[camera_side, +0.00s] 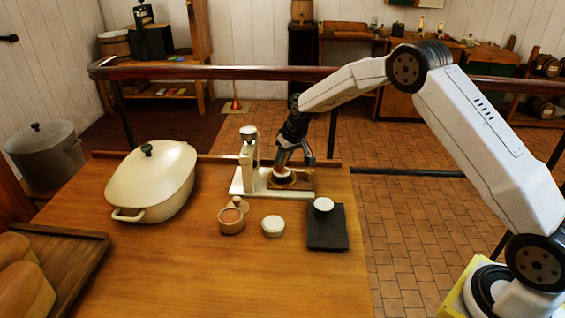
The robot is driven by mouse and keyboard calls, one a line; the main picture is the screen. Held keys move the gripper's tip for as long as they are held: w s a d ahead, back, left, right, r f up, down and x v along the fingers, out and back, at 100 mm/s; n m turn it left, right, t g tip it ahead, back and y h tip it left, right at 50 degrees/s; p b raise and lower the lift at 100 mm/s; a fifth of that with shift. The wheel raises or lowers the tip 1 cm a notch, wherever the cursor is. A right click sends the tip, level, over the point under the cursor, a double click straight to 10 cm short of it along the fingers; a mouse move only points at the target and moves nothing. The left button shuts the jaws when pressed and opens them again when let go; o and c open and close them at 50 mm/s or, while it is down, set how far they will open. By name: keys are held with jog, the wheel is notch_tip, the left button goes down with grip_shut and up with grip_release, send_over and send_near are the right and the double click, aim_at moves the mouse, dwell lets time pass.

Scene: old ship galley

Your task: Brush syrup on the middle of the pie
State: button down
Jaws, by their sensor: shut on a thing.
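My gripper (293,158) points down over a small wooden board (304,186) beside a cream stand with an upright post (247,160). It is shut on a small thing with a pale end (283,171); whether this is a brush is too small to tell. Under it is a dark round thing on the board, mostly hidden; I cannot tell whether it is the pie or whether the held thing touches it. A small pot with reddish-brown contents (231,222), possibly the syrup, stands in front of the stand.
A small white-topped round jar (273,226) stands right of the pot. A black slab (328,235) bears a white-topped round thing (323,205). A large lidded cream pot (150,185) and a bread tray (75,255) are at left. The front of the table is clear.

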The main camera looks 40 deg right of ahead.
jog(key=shift+s+a, duration=0.4)
jog(key=shift+a, duration=0.05)
jog(key=shift+w+d, duration=0.7)
jog(key=shift+d, duration=0.05)
jog(key=shift+w+r, duration=0.1)
jog(key=shift+r, duration=3.95)
